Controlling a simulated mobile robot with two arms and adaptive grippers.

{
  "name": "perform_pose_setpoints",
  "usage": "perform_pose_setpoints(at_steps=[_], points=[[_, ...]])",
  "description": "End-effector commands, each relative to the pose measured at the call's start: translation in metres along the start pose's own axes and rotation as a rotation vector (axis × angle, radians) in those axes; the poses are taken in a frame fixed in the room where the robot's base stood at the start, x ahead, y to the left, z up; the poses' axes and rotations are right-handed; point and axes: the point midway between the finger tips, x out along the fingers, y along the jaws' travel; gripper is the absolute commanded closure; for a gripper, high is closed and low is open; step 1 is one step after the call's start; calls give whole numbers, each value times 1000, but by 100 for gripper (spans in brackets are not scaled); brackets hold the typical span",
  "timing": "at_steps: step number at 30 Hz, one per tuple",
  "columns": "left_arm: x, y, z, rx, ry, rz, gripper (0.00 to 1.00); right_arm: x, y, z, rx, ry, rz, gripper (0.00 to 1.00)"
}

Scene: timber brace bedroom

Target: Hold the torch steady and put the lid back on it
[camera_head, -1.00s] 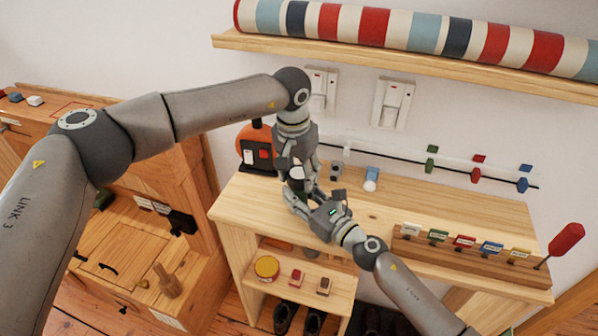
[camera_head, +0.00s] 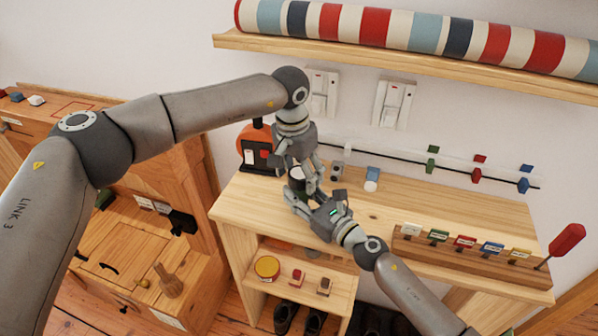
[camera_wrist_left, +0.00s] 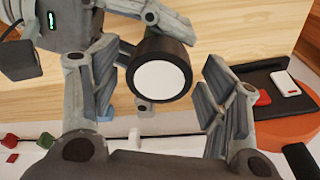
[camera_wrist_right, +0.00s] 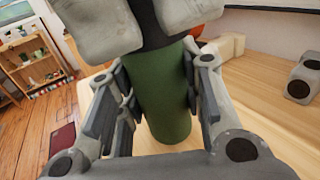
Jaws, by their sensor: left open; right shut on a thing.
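The torch has a green body (camera_wrist_right: 168,100) that stands roughly upright between the fingers of my right gripper (camera_wrist_right: 155,95) in the right wrist view. My right gripper (camera_head: 308,200) is shut on it above the bench top. A black round end with a pale disc face (camera_wrist_left: 161,82) shows in the left wrist view; it also shows in the head view (camera_head: 297,174). Whether this black piece is the separate lid, and how fully it is seated, I cannot tell. My left gripper (camera_wrist_left: 160,95) is open around the black end, with gaps on both sides.
An orange object with a dark panel (camera_head: 255,148) is behind my left gripper. A rack with coloured tags (camera_head: 465,243) is at right. The bench between is clear.

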Motion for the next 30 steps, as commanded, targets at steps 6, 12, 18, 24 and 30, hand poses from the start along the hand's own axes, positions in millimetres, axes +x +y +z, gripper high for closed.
perform_pose_setpoints(at_steps=[6,12,18,24,30], points=[[-18,0,-3,0,2,-1,32,0,0,0,0,0,0,100],[-42,0,-6,0,2,0,32,0,0,0,0,0,0,100],[-45,0,-6,0,0,0,32,0,0,0,0,0,0,100],[-45,0,-6,-21,0,0,34,0,0,0,0,0,0,100],[-46,0,-6,-216,-5,-2,34,0,0,0,0,0,1,100]])
